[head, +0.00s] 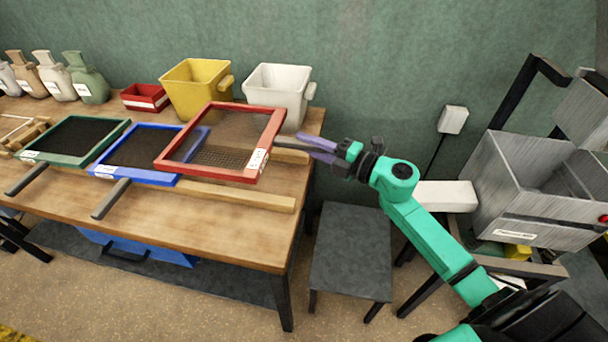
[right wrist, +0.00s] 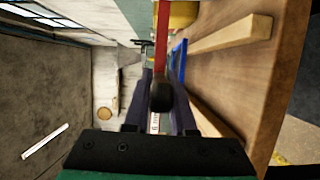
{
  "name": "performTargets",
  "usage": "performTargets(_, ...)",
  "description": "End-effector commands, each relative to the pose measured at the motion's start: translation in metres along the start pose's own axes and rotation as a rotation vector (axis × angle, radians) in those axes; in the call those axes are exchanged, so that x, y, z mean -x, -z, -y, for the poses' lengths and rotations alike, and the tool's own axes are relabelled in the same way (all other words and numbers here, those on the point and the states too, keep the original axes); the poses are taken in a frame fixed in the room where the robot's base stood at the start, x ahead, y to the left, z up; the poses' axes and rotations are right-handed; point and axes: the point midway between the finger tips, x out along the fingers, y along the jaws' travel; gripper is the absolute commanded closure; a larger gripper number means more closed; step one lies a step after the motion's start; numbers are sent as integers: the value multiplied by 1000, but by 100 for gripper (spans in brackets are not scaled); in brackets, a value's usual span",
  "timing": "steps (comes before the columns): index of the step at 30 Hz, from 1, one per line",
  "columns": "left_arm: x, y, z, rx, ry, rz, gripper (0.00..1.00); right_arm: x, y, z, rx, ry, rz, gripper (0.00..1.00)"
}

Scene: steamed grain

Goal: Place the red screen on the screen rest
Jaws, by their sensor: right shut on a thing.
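The red screen (head: 204,172) is a red square frame with dark mesh and a white label. It appears held above the right part of the table, partly overlapping the blue screen in the head view. My right gripper (head: 308,147) is shut on its dark handle at the frame's right side. The right wrist view shows the handle end (right wrist: 161,96) between the fingers and the red frame (right wrist: 161,35) edge-on beyond. Two wooden rails, apparently the screen rest (head: 240,196), lie beneath; the far rail (head: 291,156) is partly hidden. My left gripper is out of view.
The blue screen (head: 133,176) and green screen (head: 58,160) lie to the left, their handles (head: 110,199) pointing forward. A yellow bin (head: 195,88), a white bin (head: 278,92) and a small red box (head: 146,98) stand behind. A grey stool (head: 350,255) is right of the table.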

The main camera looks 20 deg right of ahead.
Motion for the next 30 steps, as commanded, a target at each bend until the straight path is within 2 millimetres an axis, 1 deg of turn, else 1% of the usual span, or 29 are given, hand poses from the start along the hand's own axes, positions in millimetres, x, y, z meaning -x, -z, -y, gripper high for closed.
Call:
performTargets(1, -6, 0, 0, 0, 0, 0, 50, 0, 0, 17, -9, -5, 2, 100)
performTargets(3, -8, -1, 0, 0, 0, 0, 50, 0, 0, 34, -7, -4, 1, 100)
performTargets(8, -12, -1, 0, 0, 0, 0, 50, 0, 0, 57, -5, -4, 1, 100)
performTargets(12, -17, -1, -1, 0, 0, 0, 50, 0, -1, 84, -5, -5, 2, 100)
performTargets(15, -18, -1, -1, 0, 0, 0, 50, 0, 0, 91, -1, -5, 0, 100)
performTargets(21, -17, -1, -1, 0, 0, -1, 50, 0, 0, 90, 0, -4, -1, 100)
performTargets(24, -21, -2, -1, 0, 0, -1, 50, 0, 0, 94, 0, -4, -1, 100)
performTargets(25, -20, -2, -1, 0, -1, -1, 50, 0, 0, 96, 1, 0, -1, 73)
performTargets(26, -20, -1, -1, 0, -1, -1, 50, 0, 0, 95, 1, 0, -1, 61)
performTargets(27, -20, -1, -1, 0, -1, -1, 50, 0, 0, 95, 1, 0, -1, 46)
performTargets(30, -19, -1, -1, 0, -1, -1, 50, 0, 0, 95, 1, 0, -1, 46)
